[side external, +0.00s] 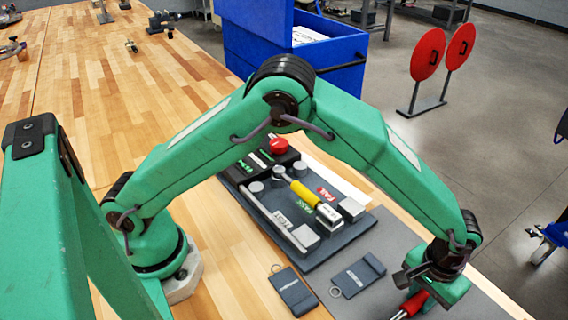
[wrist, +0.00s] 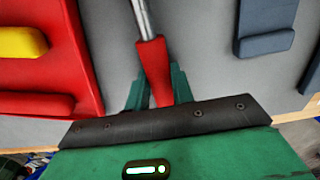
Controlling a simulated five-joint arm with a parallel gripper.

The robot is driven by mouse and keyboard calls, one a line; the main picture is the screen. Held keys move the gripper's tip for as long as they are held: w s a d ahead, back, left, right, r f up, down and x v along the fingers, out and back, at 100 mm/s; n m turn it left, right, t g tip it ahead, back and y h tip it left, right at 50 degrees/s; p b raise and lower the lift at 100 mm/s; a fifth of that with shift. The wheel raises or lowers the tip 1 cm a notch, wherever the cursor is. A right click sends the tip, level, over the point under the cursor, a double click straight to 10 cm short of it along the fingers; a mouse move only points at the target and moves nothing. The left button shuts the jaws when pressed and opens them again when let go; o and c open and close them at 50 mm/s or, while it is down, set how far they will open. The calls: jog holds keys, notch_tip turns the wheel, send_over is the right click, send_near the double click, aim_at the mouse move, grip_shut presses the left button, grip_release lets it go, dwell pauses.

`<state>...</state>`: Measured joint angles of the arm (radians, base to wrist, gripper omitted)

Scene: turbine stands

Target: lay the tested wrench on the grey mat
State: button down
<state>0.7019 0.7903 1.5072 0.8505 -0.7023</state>
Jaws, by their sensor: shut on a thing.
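My gripper (side external: 428,290) is low at the lower right in the side view, over the grey mat (side external: 395,238). It is shut on the red handle of a wrench (side external: 408,307). In the wrist view the red handle (wrist: 156,68) sits between my green fingers, and its silver shaft points up and slightly left. The grey mat (wrist: 200,40) lies beneath it there. I cannot tell whether the wrench touches the mat. A yellow-handled wrench (side external: 304,193) rests on the dark test board (side external: 328,250). The wrench's far end is out of the wrist view.
Two dark tags (side external: 292,292) (side external: 360,275) lie beside the board; a dark grey piece (wrist: 265,35) shows right of the wrench in the wrist view. A red tray (wrist: 85,60) with a yellow piece (wrist: 20,42) is at left there. A red button (side external: 278,146) is behind the board.

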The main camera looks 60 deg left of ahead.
aim_at(422, 295)
jog(key=shift+f, duration=0.75)
jog(key=c, duration=1.5)
grip_release()
jog(key=shift+s, duration=0.1)
jog(key=shift+r, duration=0.1)
jog(key=shift+o, duration=0.6)
jog(key=shift+r, duration=0.6)
jog(key=o, duration=0.4)
jog(key=shift+r, duration=2.95)
jog(key=shift+r, duration=0.1)
